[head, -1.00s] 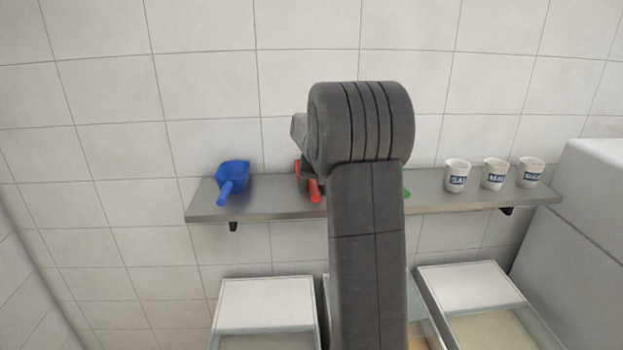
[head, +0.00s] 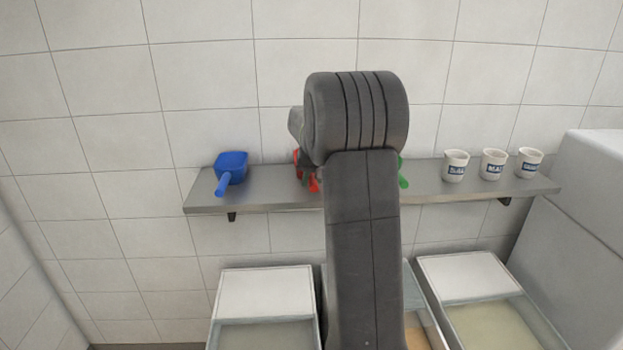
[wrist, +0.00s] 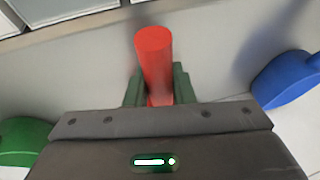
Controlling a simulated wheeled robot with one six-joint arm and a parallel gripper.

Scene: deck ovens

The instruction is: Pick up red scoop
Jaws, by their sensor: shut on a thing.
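The red scoop shows in the wrist view as a red handle (wrist: 154,58) standing between the two green fingers of my gripper (wrist: 160,88). My gripper is shut on this handle. The scoop's bowl is hidden behind the gripper body. In the head view a small part of the red scoop (head: 314,184) shows at the shelf, left of my arm, and my arm covers the rest. I cannot tell whether the scoop touches the shelf.
A blue scoop (head: 231,168) lies on the metal shelf (head: 264,188) to the left. A green scoop (head: 403,181) is partly behind my arm. Three white labelled cups (head: 455,166) stand at the right. Bins (head: 267,294) with lids stand below.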

